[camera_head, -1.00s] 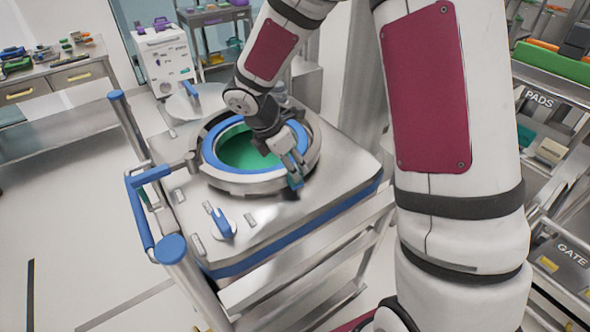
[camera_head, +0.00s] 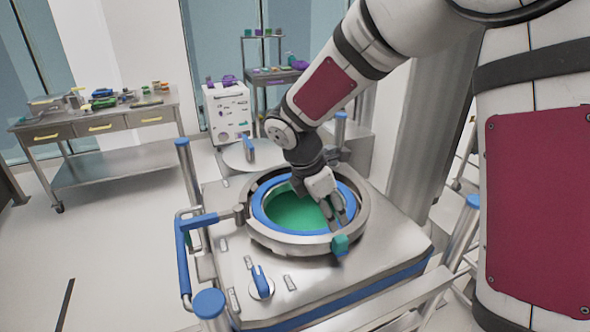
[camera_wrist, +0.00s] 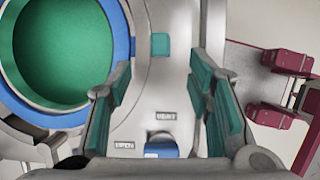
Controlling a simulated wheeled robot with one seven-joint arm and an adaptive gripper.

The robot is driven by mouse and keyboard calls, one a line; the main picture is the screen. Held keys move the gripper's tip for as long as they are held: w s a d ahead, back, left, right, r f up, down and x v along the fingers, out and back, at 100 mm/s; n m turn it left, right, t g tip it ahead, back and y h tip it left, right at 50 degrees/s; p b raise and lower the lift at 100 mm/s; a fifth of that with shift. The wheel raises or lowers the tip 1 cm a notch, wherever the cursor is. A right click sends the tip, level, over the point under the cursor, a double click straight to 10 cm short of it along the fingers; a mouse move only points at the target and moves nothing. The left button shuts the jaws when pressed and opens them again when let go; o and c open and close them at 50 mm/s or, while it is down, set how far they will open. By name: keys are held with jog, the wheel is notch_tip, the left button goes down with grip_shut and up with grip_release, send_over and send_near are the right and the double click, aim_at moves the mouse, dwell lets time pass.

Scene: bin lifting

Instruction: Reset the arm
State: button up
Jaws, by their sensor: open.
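My gripper (camera_head: 338,228) is open and empty. It points down above the right front rim of the round steel port on the cart. In the wrist view my gripper's teal-padded fingers (camera_wrist: 160,100) stand wide apart with nothing between them. The port has a blue ring (camera_head: 263,208) and a green inside (camera_head: 295,213). Its green inside fills the upper left of the wrist view (camera_wrist: 60,50). My forearm comes down from the upper right and hides part of the port's far side.
The port sits on a steel cart (camera_head: 225,262) with blue-capped posts and a blue handle (camera_head: 184,262). A round lid (camera_head: 262,157) lies behind it. A white cabinet (camera_head: 228,112) and a bench with drawers (camera_head: 100,123) stand further back.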

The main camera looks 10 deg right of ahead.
jog(key=s+r+m+t+y+b, duration=0.1)
jog(key=s+r+m+t+y, duration=0.1)
jog(key=s+r+m, duration=0.4)
jog(key=s+r+m+t+y+b, duration=0.1)
jog(key=s+r+m, duration=0.6)
jog(key=s+m, duration=0.7)
jog(key=shift+s+t+y, duration=0.2)
jog(key=shift+t+y, duration=0.4)
jog(key=shift+t, duration=0.2)
